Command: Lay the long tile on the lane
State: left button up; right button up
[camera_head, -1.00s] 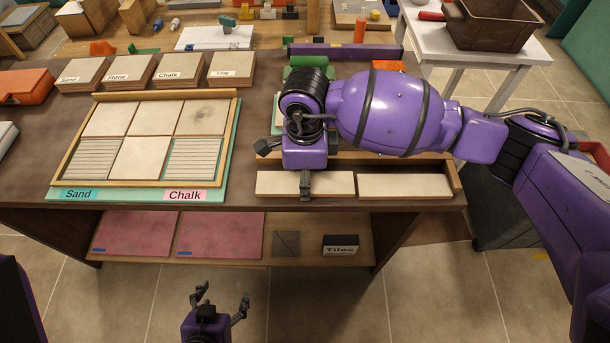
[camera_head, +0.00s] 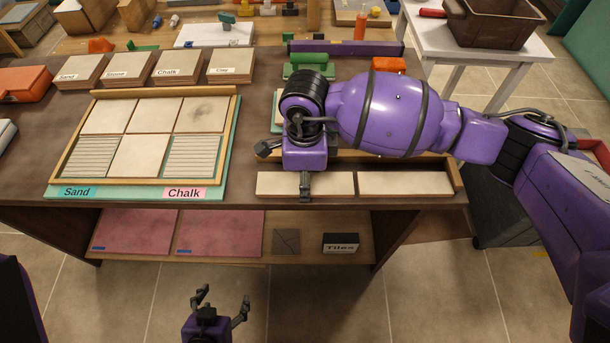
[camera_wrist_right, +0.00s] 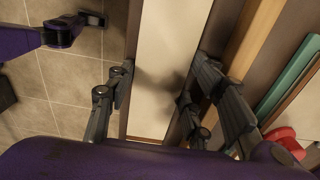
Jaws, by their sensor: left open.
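Two long cream tiles, a left one (camera_head: 275,184) and a right one (camera_head: 405,184), lie end to end along the front edge of the bench. Which strip is the lane I cannot tell; my right arm hides part of the area behind them. My right gripper (camera_head: 285,167) is over the left cream tile, and its near finger overlaps that tile in the head view. In the right wrist view its fingers (camera_wrist_right: 162,82) stand apart, with the tile's pale face (camera_wrist_right: 170,40) between them. My left gripper (camera_head: 222,302) is open and empty, low in front of the bench.
A wood-framed board (camera_head: 237,130) with square and ribbed tiles lies left on the bench. Labelled tile stacks (camera_head: 180,66) stand behind it. The lower shelf holds pink sheets (camera_head: 130,230) and a dark Tiles box (camera_head: 341,243). A white side table (camera_head: 490,52) stands back right.

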jog(key=o, duration=0.4)
jog(key=shift+r, duration=0.2)
notch_tip(320, 180, up, 12)
jog(key=shift+f, duration=0.2)
dwell(0.6)
